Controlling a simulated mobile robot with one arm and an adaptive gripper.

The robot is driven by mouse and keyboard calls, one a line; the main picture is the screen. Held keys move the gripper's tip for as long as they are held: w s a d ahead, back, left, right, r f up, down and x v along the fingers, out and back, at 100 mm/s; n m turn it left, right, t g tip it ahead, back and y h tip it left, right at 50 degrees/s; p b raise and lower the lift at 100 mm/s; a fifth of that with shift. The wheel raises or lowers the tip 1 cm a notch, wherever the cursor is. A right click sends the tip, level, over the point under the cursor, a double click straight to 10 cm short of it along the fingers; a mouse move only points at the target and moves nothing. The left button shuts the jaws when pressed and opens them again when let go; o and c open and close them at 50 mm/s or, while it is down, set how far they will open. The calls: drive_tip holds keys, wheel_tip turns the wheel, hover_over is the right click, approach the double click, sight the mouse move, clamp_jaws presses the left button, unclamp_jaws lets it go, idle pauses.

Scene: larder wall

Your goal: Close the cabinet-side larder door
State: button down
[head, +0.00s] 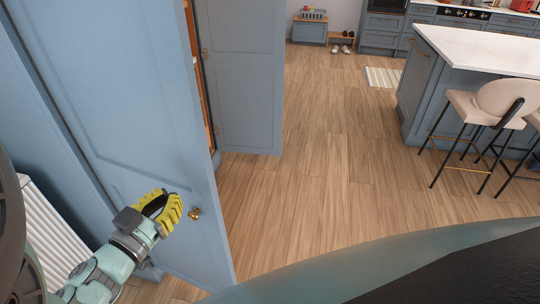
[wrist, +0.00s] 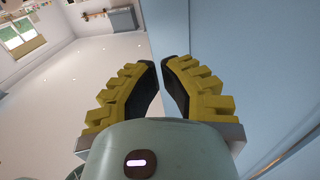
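Two blue panelled larder doors stand open in the head view. The near door (head: 140,100) fills the left side and has a small brass knob (head: 195,213) low near its right edge. The far door (head: 238,85) stands behind it, past a narrow gap showing a strip of orange-brown interior. I cannot tell which is the cabinet-side one. My gripper (head: 172,208) has yellow ribbed fingers and is in front of the near door, just left of the knob; contact is unclear. In the wrist view my gripper (wrist: 160,64) has its fingertips nearly together, with nothing between them, beside a blue panel surface (wrist: 240,50).
A white ribbed radiator (head: 50,235) is at lower left. A white-topped island (head: 490,50) with cream stools (head: 480,108) stands at right. A striped mat (head: 384,77) and a shoe bench (head: 341,40) lie farther back. The wooden floor (head: 340,170) between is clear.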

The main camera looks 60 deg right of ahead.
sight(200, 165)
drive_tip(key=p+x, duration=0.2)
drive_tip(key=x, duration=0.6)
drive_tip(key=shift+d+r, duration=0.15)
drive_tip(key=shift+d, duration=0.2)
drive_tip(key=shift+d+f, duration=0.2)
drive_tip(key=shift+d, duration=0.3)
